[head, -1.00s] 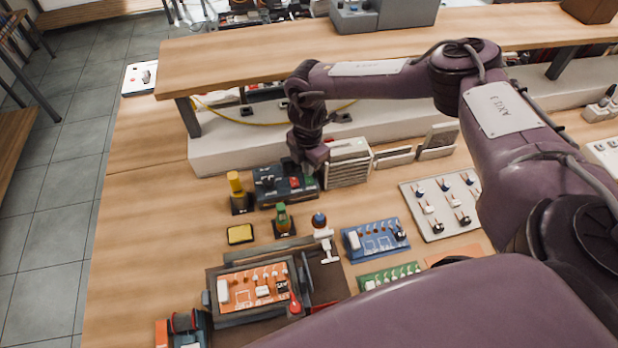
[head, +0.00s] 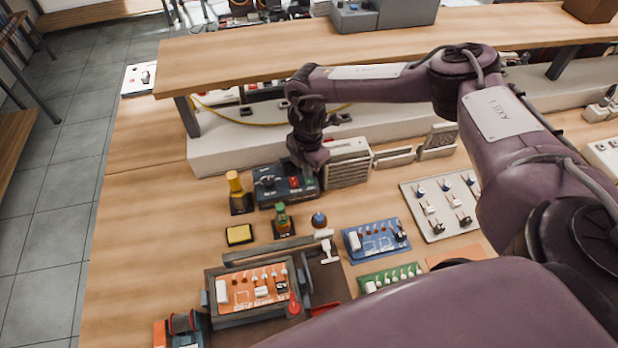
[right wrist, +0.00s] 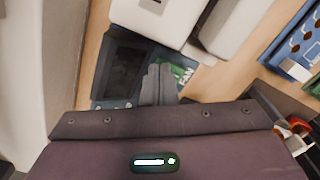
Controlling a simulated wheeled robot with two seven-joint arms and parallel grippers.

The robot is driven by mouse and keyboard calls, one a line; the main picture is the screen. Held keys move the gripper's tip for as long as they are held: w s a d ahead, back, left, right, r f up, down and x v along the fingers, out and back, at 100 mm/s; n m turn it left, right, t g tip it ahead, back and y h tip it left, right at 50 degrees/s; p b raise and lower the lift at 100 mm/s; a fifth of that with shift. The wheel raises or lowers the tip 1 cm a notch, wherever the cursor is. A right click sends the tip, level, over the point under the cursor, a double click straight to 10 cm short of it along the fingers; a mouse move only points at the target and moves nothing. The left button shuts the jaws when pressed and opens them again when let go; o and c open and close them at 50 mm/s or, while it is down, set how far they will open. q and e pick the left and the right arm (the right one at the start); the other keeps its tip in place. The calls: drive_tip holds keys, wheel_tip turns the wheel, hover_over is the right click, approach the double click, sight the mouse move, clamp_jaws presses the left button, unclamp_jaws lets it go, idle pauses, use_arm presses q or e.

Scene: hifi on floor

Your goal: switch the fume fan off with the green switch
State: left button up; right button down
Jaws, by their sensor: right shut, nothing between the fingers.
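A dark control box (head: 268,198) stands on the bench, with a red switch (head: 294,182) and a small green part (head: 309,181) on its top. My right gripper (right wrist: 158,75) is shut and empty, pointing down over the box. In the right wrist view its fingertips are beside a green patch (right wrist: 182,73) lettered "FAN", partly hidden by the fingers. I cannot tell whether they touch it, or which way the switch is set. A pale box with a grille (head: 347,170), perhaps the fume fan, stands right of the control box. My left gripper is out of view.
A raised wooden shelf (head: 230,65) spans the back. A soldering-type stand with a yellow handle (head: 235,183), a green-topped bottle (head: 281,218) and a yellow sponge (head: 239,234) are close by. A blue board (head: 375,240) lies right; an orange board (head: 255,287) sits in front.

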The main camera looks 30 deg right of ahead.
drive_tip(key=shift+r+p, duration=0.7)
drive_tip(key=shift+p, duration=0.1)
wheel_tip(320, 180, up, 6)
drive_tip(key=p, duration=0.4)
drive_tip(key=shift+f+p, duration=0.25)
drive_tip(key=shift+p, duration=0.1)
drive_tip(key=shift+f, duration=0.1)
